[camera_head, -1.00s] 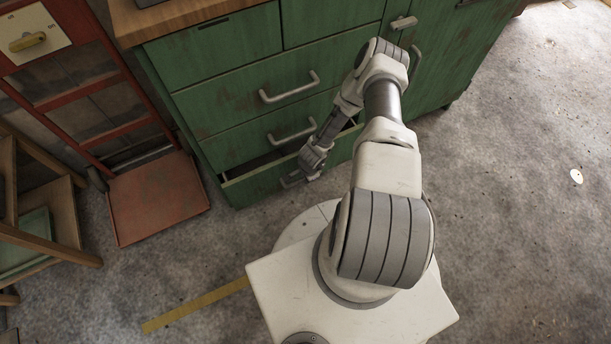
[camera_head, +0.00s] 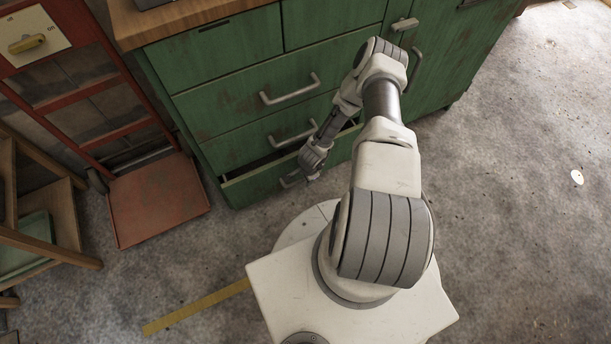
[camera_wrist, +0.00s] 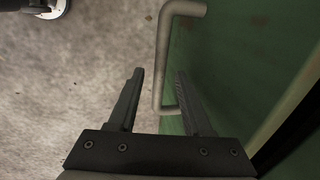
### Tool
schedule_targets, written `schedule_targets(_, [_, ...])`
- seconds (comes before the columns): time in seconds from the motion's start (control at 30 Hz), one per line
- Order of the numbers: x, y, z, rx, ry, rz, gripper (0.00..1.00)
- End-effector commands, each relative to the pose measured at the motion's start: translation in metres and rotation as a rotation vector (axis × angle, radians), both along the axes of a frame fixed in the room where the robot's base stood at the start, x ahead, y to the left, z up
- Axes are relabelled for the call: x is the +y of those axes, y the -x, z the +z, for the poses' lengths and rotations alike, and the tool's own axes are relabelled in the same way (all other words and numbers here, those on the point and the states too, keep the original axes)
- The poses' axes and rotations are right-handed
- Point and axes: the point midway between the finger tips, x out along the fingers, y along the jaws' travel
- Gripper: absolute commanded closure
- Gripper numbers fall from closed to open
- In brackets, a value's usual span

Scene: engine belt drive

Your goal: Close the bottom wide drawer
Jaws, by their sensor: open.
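The bottom wide drawer (camera_head: 252,189) of the green cabinet stands partly open, with a dark gap (camera_head: 270,160) above its front. In the wrist view its green front (camera_wrist: 225,75) fills the right side, with a grey bar handle (camera_wrist: 163,62) on it. My gripper (camera_wrist: 157,75) is open, its two dark fingers on either side of the handle's near end. I cannot tell whether a finger touches the handle. In the head view my wrist is at the drawer front and hides part of it; the fingertips are not clear there.
Closed drawers with handles (camera_head: 290,90) sit above. A red cart (camera_head: 158,198) stands left of the cabinet, and a wooden rack (camera_head: 60,215) is farther left. The floor (camera_head: 520,200) to the right is clear apart from a small white disc (camera_head: 577,177).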

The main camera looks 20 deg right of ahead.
Motion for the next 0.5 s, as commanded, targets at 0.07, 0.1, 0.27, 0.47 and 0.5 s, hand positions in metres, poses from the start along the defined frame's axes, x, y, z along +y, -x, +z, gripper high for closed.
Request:
schedule_targets(0.07, [0.000, 0.000, 0.001, 0.000, -0.001, 0.000, 0.50])
schedule_targets(0.1, [0.000, 0.001, 0.003, 0.000, -0.001, 0.000, 0.50])
schedule_targets(0.27, [0.000, 0.004, 0.023, 0.000, 0.000, 0.002, 0.50])
schedule_targets(0.47, [-0.001, 0.012, 0.071, 0.000, 0.000, 0.002, 0.50])
schedule_targets(0.5, [-0.001, 0.014, 0.081, -0.001, 0.001, 0.002, 0.50])
